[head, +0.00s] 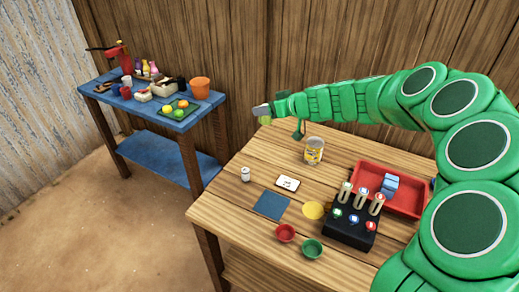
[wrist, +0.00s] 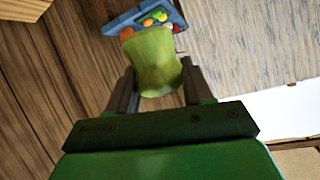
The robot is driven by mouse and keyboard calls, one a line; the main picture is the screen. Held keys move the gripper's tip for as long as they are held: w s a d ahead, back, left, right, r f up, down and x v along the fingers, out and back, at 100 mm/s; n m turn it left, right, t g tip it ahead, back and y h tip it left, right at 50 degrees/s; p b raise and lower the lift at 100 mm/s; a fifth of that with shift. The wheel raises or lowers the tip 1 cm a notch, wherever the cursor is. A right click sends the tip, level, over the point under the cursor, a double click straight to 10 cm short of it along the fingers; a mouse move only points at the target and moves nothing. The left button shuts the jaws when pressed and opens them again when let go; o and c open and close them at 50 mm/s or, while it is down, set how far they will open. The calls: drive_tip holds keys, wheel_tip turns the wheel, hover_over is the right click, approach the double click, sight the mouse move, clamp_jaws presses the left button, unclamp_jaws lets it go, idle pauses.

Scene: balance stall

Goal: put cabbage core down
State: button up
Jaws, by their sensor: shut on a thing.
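The cabbage core (wrist: 154,62) is a pale green, waisted piece held between the two dark fingers of my gripper (wrist: 155,88) in the wrist view. In the head view my gripper (head: 264,112) is at the far left end of my green arm, above the back left edge of the wooden table (head: 232,205). A small bit of the cabbage core (head: 265,120) shows below the gripper there. It is in the air, apart from the table top.
A yellow-labelled can (head: 314,150), a small white can (head: 245,174), a white card (head: 288,183), a blue square (head: 271,205), red and green bowls (head: 285,233), a black rack (head: 350,231) and a red tray (head: 400,204) occupy the table. A blue table (head: 195,118) with several items stands left.

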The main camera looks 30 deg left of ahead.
wheel_tip(320, 180, down, 11)
drive_tip(key=shift+w, duration=0.2)
drive_tip(key=w+a+f, duration=0.1)
drive_tip(key=w, duration=0.1)
drive_tip(key=w+a+f, duration=0.1)
drive_tip(key=w+a, duration=0.1)
drive_tip(key=w+a+f, duration=0.1)
drive_tip(key=w+a, duration=0.1)
drive_tip(key=shift+w+f, duration=0.15)
drive_tip(key=shift+w, duration=0.05)
drive_tip(key=shift+w+a+f, duration=0.55)
drive_tip(key=shift+w+f, duration=0.15)
drive_tip(key=shift+f, duration=0.3)
drive_tip(key=shift+w+a+f, duration=0.55)
drive_tip(key=shift+w+f, duration=0.15)
drive_tip(key=shift+f, duration=0.35)
drive_tip(key=shift+w+a+f, duration=0.55)
drive_tip(key=shift+w+f, duration=0.15)
drive_tip(key=shift+f, duration=1.9)
